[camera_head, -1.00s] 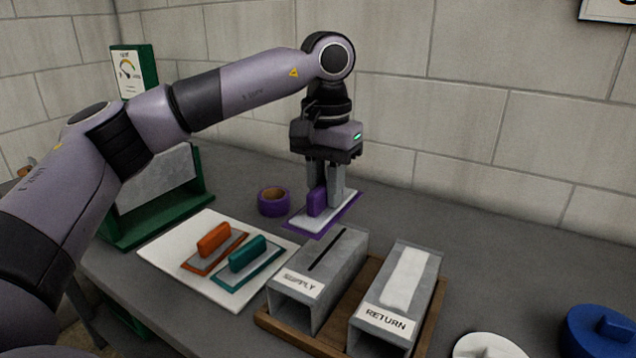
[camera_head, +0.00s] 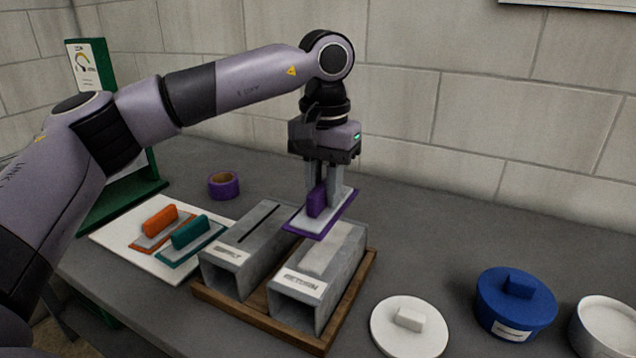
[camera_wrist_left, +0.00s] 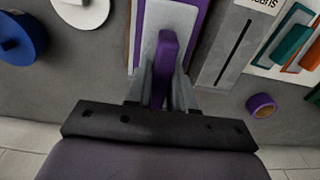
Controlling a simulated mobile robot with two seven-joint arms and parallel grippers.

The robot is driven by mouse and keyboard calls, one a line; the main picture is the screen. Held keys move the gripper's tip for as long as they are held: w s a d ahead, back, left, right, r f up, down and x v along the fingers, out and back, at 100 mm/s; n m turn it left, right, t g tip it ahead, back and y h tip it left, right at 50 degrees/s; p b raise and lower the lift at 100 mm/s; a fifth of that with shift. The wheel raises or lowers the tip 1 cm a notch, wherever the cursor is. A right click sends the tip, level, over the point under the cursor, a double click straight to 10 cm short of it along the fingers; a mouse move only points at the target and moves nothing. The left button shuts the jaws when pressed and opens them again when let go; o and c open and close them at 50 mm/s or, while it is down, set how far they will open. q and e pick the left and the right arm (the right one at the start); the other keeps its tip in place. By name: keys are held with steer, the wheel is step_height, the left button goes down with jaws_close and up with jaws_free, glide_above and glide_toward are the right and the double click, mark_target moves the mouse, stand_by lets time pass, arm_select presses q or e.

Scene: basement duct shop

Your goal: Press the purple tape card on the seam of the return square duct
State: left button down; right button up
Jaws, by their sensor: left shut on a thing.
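My left gripper (camera_head: 324,200) is shut on the purple handle of the purple tape card (camera_head: 338,216), a pale plate with a purple border. The gripper holds the card over the back part of the return square duct (camera_head: 336,262), and whether they touch I cannot tell. The return duct is grey, with a pale strip along its top and a RETURN label at its front. In the left wrist view the card (camera_wrist_left: 184,22) hides most of that duct. The supply duct (camera_head: 226,274), with a dark slot on top, stands to its left. My right gripper is not in view.
Both ducts stand in a wooden tray (camera_head: 262,321). Orange (camera_head: 160,220) and teal (camera_head: 192,232) cards lie on a white board (camera_head: 112,237) at left. A purple tape roll (camera_head: 223,186) sits behind. A white lid (camera_head: 409,328) and blue pot (camera_head: 515,305) stand at right.

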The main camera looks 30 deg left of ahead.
arm_select(q)
steer(key=shift+d+f, duration=0.1)
steer(key=shift+d, duration=0.35)
steer(key=b, duration=0.5)
glide_above(327, 245)
step_height(327, 245, down, 5)
steer(key=shift+w+r, duration=0.1)
steer(key=shift+r, duration=0.05)
steer(key=shift+f, duration=0.75)
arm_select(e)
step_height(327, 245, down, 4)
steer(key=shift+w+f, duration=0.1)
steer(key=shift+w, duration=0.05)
arm_select(q)
steer(key=shift+r, duration=0.1)
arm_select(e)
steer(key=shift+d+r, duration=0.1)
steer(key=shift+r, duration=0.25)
arm_select(q)
steer(key=shift+f, duration=0.55)
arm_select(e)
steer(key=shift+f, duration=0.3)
arm_select(q)
steer(key=shift+f, duration=0.25)
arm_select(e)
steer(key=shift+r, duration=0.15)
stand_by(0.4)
